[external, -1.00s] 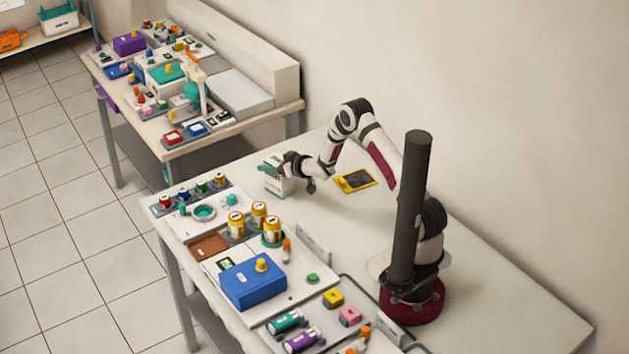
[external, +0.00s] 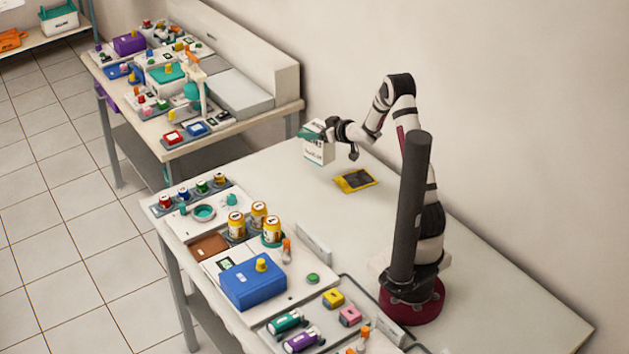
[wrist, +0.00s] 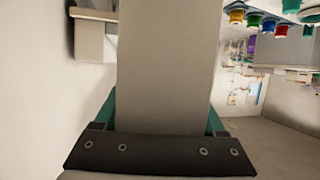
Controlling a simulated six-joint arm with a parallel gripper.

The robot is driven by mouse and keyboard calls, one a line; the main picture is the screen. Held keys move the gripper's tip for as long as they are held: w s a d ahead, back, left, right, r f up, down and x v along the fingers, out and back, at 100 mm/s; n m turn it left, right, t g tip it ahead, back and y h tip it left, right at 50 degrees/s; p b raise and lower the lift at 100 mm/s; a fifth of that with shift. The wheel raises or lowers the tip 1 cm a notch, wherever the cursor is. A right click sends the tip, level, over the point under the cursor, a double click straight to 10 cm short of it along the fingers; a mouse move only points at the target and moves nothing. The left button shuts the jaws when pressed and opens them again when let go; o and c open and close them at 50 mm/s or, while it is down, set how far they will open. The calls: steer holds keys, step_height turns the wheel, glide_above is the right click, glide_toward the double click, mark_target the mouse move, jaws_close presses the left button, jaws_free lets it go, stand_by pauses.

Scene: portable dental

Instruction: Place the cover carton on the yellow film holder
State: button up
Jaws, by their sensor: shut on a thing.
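The cover carton (external: 319,149) is a white box with a teal top, held upright in the air in the external view. My gripper (external: 323,133) is shut on it near its top. In the wrist view the carton (wrist: 168,65) fills the middle as a plain grey face between the teal fingers of my gripper (wrist: 160,112). The yellow film holder (external: 355,180) lies flat on the table with a dark panel on its face. It is below and to the right of the carton, apart from it. The wrist view does not show the holder.
The white table (external: 270,180) is clear around the holder. A blue box (external: 252,285), several yellow-and-white jars (external: 259,214) and a tray of small coloured items (external: 320,325) stand along the front-left side. A wall runs behind the table.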

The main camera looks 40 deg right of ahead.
steer(key=s+d+m+h, duration=0.1)
steer(key=s+d, duration=0.5)
steer(key=d, duration=0.3)
steer(key=s+d+m+h, duration=0.1)
steer(key=s+d+h, duration=0.1)
steer(key=s+d, duration=0.65)
steer(key=w+a+f, duration=0.2)
steer(key=w+f, duration=0.1)
steer(key=w+a+f, duration=0.2)
steer(key=w+f, duration=0.2)
steer(key=w+a+f, duration=0.1)
steer(key=w+f, duration=0.2)
steer(key=shift+w+a+f, duration=0.15)
steer(key=shift+w+a, duration=0.05)
steer(key=shift+a, duration=0.2)
steer(key=shift+f, duration=0.1)
steer(key=o, duration=1.4)
